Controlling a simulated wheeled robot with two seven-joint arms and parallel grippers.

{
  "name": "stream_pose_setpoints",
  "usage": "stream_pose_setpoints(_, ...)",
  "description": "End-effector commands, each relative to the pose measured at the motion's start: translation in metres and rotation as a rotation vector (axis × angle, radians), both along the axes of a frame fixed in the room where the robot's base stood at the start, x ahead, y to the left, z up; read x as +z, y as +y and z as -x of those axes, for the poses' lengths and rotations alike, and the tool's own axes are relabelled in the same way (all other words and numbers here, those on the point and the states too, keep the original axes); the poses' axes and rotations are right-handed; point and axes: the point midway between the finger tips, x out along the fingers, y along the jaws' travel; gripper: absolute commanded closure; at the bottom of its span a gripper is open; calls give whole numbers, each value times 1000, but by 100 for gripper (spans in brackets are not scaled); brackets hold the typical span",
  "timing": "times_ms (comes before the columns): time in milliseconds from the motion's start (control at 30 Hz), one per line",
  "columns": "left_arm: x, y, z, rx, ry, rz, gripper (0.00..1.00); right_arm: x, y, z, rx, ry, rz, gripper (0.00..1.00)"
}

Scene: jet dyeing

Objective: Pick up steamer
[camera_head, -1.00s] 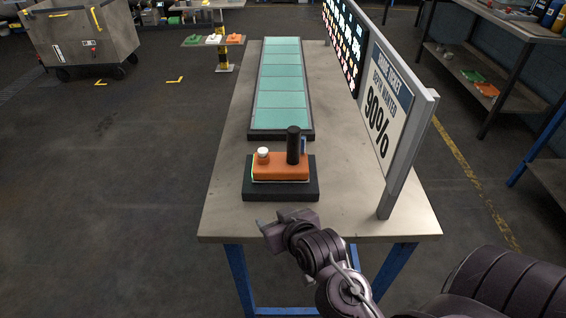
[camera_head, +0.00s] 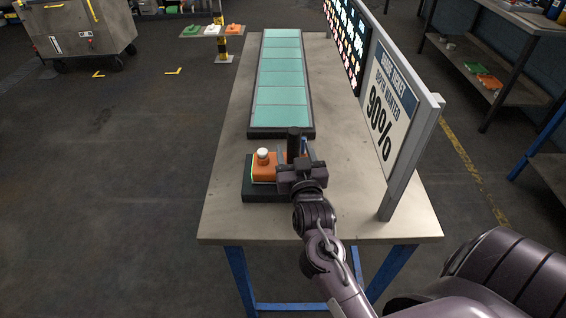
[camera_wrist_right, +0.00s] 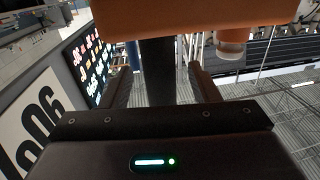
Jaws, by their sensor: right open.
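The steamer (camera_head: 264,173) has an orange body, a white knob and an upright black handle (camera_head: 293,142). It sits on a black stand (camera_head: 262,194) near the front of the table. My right gripper (camera_head: 298,166) is at the handle, covering the right part of the orange body in the head view. In the right wrist view, the open fingers (camera_wrist_right: 160,82) stand on either side of the dark handle (camera_wrist_right: 157,70), with gaps visible. The orange body (camera_wrist_right: 200,18) fills the top of that view. My left gripper is not in view.
A long panel of green squares (camera_head: 281,82) lies behind the stand on the table (camera_head: 228,220). A sign reading 90% (camera_head: 388,118) stands along the right edge, close to my right arm. The table's left strip and front are clear.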

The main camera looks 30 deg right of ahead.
Motion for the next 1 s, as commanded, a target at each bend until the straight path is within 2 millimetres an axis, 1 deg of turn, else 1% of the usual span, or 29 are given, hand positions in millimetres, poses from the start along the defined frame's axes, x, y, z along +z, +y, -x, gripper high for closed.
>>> stream_pose_setpoints(33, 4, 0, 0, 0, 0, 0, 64, 3, -3, -8, -1, -1, 2, 45)
stream_pose_setpoints(133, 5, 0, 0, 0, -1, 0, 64, 2, -7, -16, 0, -1, 0, 45)
stream_pose_setpoints(400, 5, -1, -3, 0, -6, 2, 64, 0, -8, -19, 0, 1, 0, 45)
stream_pose_setpoints(467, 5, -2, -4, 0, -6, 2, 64, 0, -8, -19, 0, 1, 0, 51)
stream_pose_setpoints(833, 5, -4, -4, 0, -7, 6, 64, 0, -8, -19, 0, 1, 0, 100)
stream_pose_setpoints(1000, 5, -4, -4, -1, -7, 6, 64, 0, -8, -19, 0, 1, 0, 100)
